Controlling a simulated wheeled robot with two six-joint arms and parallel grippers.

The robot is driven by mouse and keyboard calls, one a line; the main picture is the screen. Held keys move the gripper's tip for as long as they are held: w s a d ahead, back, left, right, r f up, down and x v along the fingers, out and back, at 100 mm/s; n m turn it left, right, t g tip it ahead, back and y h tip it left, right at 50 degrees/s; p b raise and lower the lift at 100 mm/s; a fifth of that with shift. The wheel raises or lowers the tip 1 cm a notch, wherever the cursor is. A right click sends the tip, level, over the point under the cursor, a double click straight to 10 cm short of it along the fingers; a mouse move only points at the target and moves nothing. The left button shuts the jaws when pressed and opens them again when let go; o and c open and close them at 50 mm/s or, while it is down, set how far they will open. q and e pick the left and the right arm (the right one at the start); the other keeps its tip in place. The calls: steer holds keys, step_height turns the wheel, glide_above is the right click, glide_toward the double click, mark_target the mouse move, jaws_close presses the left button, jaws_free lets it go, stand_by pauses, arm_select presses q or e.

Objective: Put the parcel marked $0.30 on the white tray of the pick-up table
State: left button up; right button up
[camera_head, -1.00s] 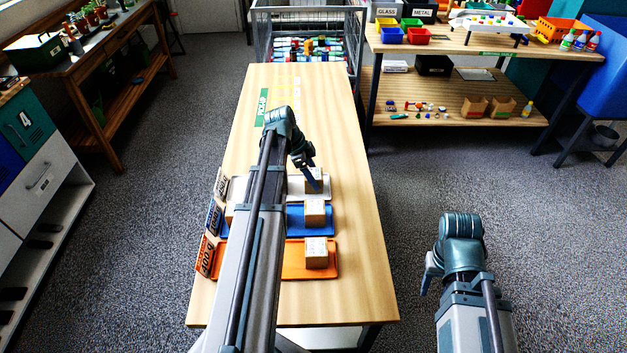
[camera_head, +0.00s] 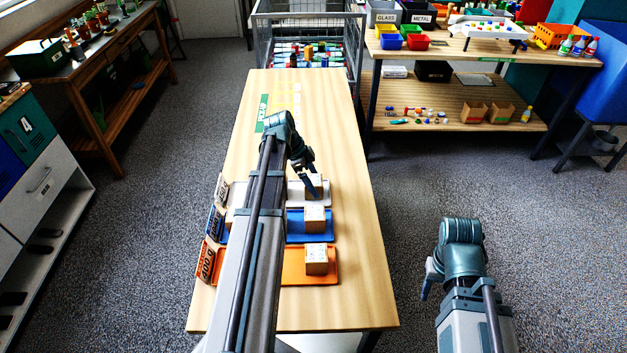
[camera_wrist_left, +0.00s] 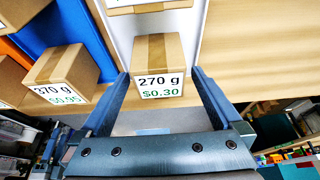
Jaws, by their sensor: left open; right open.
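The parcel marked $0.30 (camera_wrist_left: 158,70) is a brown box with a tape strip and a white label "270 g". In the left wrist view it sits on the white tray (camera_wrist_left: 187,45). My left gripper (camera_wrist_left: 161,78) is open, with one finger on each side of it and gaps showing. In the head view my left gripper (camera_head: 311,184) is over the parcel on the white tray's (camera_head: 294,199) right part. My arm hides the middle of the trays. My right gripper (camera_head: 428,280) is open and empty, off the table's right side.
The blue tray (camera_head: 295,225) and orange tray (camera_head: 295,268) lie nearer, each with a parcel at its right. A parcel marked $0.95 (camera_wrist_left: 65,73) sits beside the white tray. Another parcel (camera_wrist_left: 128,5) is farther along it. The pick-up table's (camera_head: 350,300) right strip is clear.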

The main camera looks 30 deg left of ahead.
arm_select(q)
steer(key=p+v, duration=1)
steer(key=v, duration=0.1)
steer(key=shift+s+r, duration=0.15)
steer(key=shift+r, duration=0.1)
steer(key=shift+a, duration=0.1)
steer(key=s+d+n+y, duration=0.1)
steer(key=s+d, duration=0.3)
steer(key=d, duration=0.7)
steer(key=s+d+f+n+g+y, duration=0.1)
steer(key=s+d+n, duration=0.3)
steer(key=d, duration=0.8)
steer(key=s+d+n+g+y, duration=0.1)
steer(key=s+d+n+y, duration=0.1)
steer(key=s+d, duration=0.4)
steer(key=shift+d+f+n+y, duration=0.25)
steer(key=shift+d+n+y, duration=0.2)
steer(key=shift+d, duration=2.25)
